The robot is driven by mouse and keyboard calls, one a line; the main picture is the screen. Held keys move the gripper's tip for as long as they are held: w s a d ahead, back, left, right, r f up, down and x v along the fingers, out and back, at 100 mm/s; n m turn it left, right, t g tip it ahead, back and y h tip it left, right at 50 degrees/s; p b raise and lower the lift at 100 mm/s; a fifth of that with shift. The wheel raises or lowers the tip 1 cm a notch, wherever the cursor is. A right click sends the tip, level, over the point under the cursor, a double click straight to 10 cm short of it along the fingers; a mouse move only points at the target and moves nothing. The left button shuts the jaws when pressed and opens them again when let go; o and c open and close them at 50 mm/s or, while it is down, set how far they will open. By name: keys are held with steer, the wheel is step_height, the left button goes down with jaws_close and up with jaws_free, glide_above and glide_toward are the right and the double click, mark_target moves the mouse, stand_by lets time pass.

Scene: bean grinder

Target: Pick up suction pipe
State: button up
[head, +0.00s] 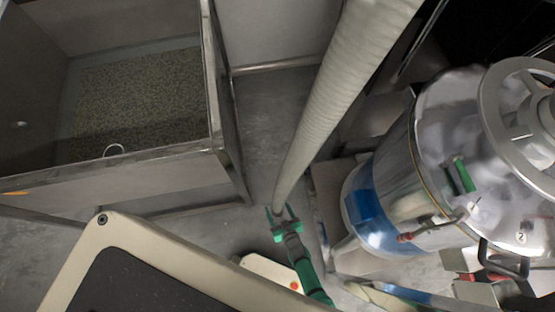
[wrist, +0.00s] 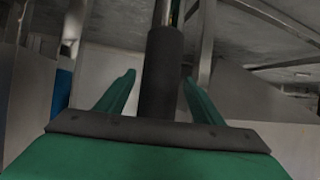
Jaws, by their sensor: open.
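The suction pipe (head: 335,95), a long whitish ribbed hose, slants down from the top of the head view and narrows towards my gripper (head: 282,209). In the wrist view a dark cylindrical sleeve (wrist: 161,75), with a thin shiny tube above it, stands upright between the two green fingers of my gripper (wrist: 159,77). It looks like part of the pipe. Gaps show on both sides of the sleeve, so the fingers are open and not closed on it. The sleeve's lower part is hidden behind the gripper body, and its depth between the fingers is hard to judge.
A metal bin (head: 175,172) full of pale beans stands at left. A shiny steel vessel (head: 420,165) with a handwheel and blue band stands close at right. Grey floor (head: 265,120) shows between them. Metal frame bars (wrist: 208,40) rise near the fingers in the wrist view.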

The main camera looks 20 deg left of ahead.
steer(key=shift+c, duration=0.6)
jaws_close()
steer(key=shift+r, duration=0.2)
